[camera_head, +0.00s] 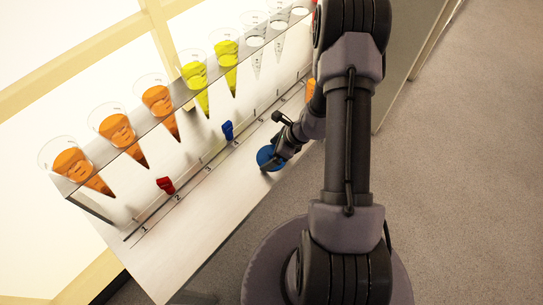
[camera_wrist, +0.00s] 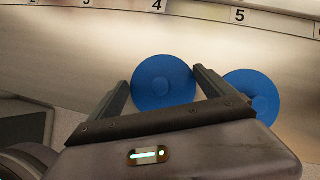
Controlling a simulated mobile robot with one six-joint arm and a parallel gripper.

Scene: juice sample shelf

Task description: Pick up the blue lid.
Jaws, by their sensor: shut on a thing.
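A round blue lid (camera_wrist: 163,83) with a small raised centre is between the two fingers of my gripper (camera_wrist: 161,78) in the wrist view. My gripper is shut on this lid. A second, similar blue lid (camera_wrist: 253,97) is just right of the right finger, partly hidden by the gripper. In the head view, blue lid surface (camera_head: 266,155) shows at my gripper (camera_head: 278,158), low over the white shelf; the gripper hides part of it. I cannot tell there which lid shows, or whether the held lid touches the shelf.
A clear rack (camera_head: 130,162) along the back holds several cone cups with orange, yellow and clear contents. A red clip (camera_head: 165,185) and a blue clip (camera_head: 227,131) stand near the numbered strip. The shelf's front left surface (camera_head: 185,245) is clear. An orange object (camera_head: 310,90) stands farther back.

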